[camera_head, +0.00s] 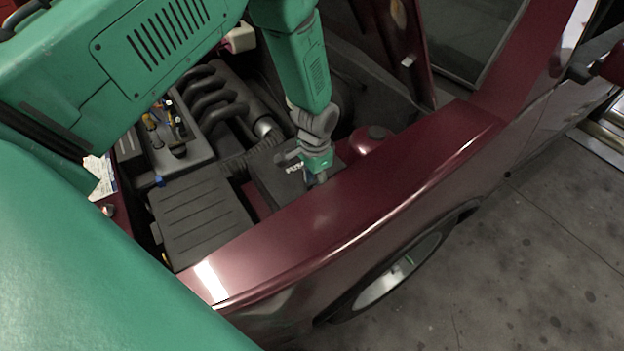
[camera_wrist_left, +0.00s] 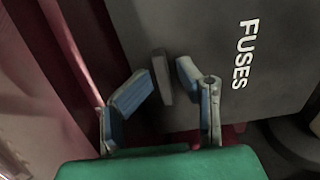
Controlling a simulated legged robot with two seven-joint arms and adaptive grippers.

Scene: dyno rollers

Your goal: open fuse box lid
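The fuse box lid (camera_head: 273,178) is a dark grey cover in the engine bay, beside the maroon fender. It fills the upper right of the left wrist view (camera_wrist_left: 225,75), where white "FUSES" lettering shows; it looks closed. A small grey tab (camera_wrist_left: 161,76) stands at its edge. My left gripper (camera_head: 316,178) is over the fender-side edge of the lid and hides part of it. In the left wrist view its blue-padded fingers (camera_wrist_left: 166,77) are apart, one on each side of the tab. I cannot tell whether either finger touches it. My right gripper is not in view.
The maroon fender (camera_head: 350,207) runs along the near side of the bay. A ribbed black cover (camera_head: 200,215) lies left of the lid, engine pipes (camera_head: 215,100) behind it, and a round reddish reservoir (camera_head: 370,138) to its right. Bare floor (camera_head: 530,270) lies outside the car.

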